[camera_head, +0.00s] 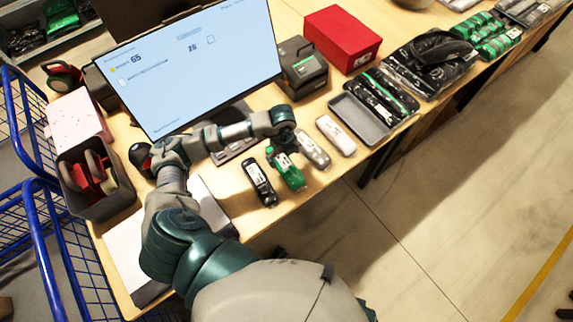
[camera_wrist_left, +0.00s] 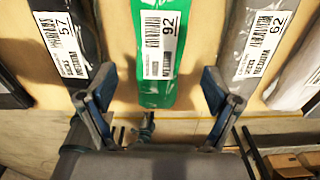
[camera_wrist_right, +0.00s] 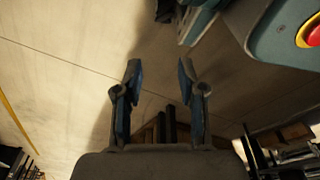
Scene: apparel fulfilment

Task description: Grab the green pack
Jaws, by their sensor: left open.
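The green pack (camera_head: 288,172) lies on the table near its front edge, between a black pack (camera_head: 260,182) on its left and a grey pack (camera_head: 312,149) on its right. In the left wrist view the green pack (camera_wrist_left: 157,50) with its white label marked 92 lies between and beyond the fingertips. My left gripper (camera_wrist_left: 157,92) is open and empty; in the head view (camera_head: 280,147) it is over the far end of the green pack. My right gripper (camera_wrist_right: 158,85) is open and empty, with floor behind it; it does not show in the head view.
A white pack (camera_head: 336,135) lies to the right, then a grey tray (camera_head: 362,119). A monitor (camera_head: 190,65) stands behind my left arm. A red box (camera_head: 341,38) and a label printer (camera_head: 301,68) stand farther back. Blue wire carts (camera_head: 45,205) are at the left.

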